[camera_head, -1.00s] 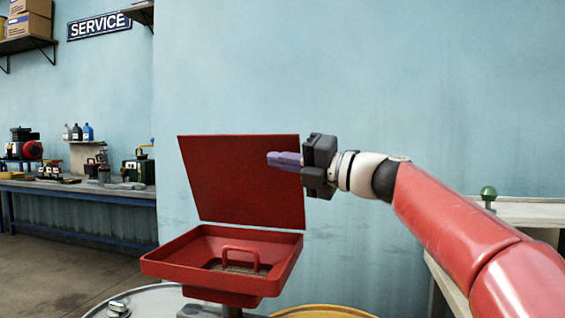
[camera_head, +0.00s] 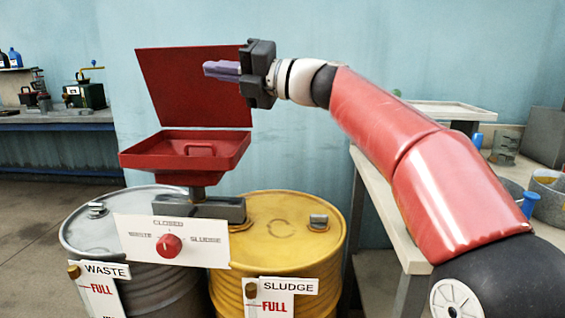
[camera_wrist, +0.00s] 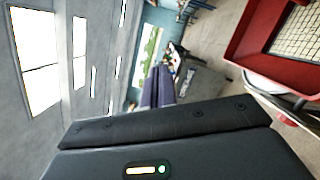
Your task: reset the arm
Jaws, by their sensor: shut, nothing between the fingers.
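My gripper (camera_head: 222,70) is raised in front of the open red lid (camera_head: 190,95) of the funnel, pointing left. Its purple-grey fingers are together with nothing between them. They also show shut in the wrist view (camera_wrist: 157,86). Below the lid is the red square funnel basin (camera_head: 185,160) with a handle on its grate. The gripper looks clear of the basin. I cannot tell how far it is from the lid. In the wrist view part of the basin (camera_wrist: 250,52) with its grate shows at the upper right.
A grey WASTE drum (camera_head: 150,290) and a yellow SLUDGE drum (camera_head: 295,225) stand below. A bench (camera_head: 365,170) is at right under my arm. A workbench (camera_head: 60,122) stands far left.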

